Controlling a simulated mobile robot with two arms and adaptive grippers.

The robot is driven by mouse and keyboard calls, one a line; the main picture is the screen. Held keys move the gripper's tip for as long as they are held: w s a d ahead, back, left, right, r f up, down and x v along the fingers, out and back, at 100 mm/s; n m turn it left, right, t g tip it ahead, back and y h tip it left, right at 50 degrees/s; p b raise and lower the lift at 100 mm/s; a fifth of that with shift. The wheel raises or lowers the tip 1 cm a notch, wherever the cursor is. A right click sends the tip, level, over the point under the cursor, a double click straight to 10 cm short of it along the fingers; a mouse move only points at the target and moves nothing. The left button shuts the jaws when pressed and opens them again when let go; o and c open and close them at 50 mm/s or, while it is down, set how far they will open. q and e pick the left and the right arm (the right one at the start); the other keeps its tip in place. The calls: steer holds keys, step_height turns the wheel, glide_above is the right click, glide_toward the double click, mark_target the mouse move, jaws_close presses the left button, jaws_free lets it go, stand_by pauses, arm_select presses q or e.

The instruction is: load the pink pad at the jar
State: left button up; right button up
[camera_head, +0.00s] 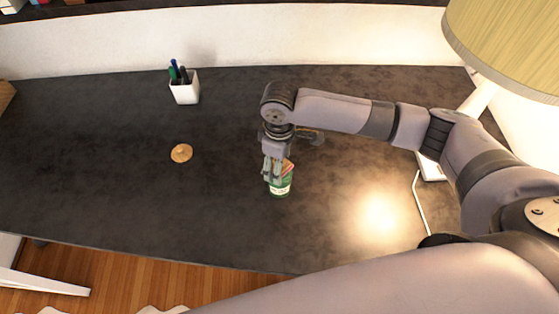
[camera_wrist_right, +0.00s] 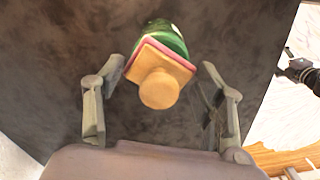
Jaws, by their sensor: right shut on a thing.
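The pink pad (camera_wrist_right: 160,75) is a square wooden block with a round knob and a pink edge on its far side. My right gripper (camera_wrist_right: 161,67) is shut on it, a finger at either side. The green jar (camera_wrist_right: 168,35) shows behind the block. In the head view the jar (camera_head: 280,188) stands on the dark desk, with my right gripper (camera_head: 278,165) and the pad (camera_head: 288,169) right over its top. The block hides the jar's mouth, so I cannot tell whether pad and jar touch.
A small round wooden lid (camera_head: 181,153) lies on the desk (camera_head: 110,180) left of the jar. A white cup (camera_head: 185,92) with pens stands at the back. A lamp (camera_head: 505,45) stands at the right. The desk's left part is mostly clear.

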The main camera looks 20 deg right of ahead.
steer(key=shift+s+f+p, duration=0.1)
steer(key=shift+f+p, duration=0.05)
steer(key=shift+p, duration=0.2)
stand_by(1.4)
step_height(320, 180, up, 7)
steer(key=p, duration=0.8)
stand_by(0.9)
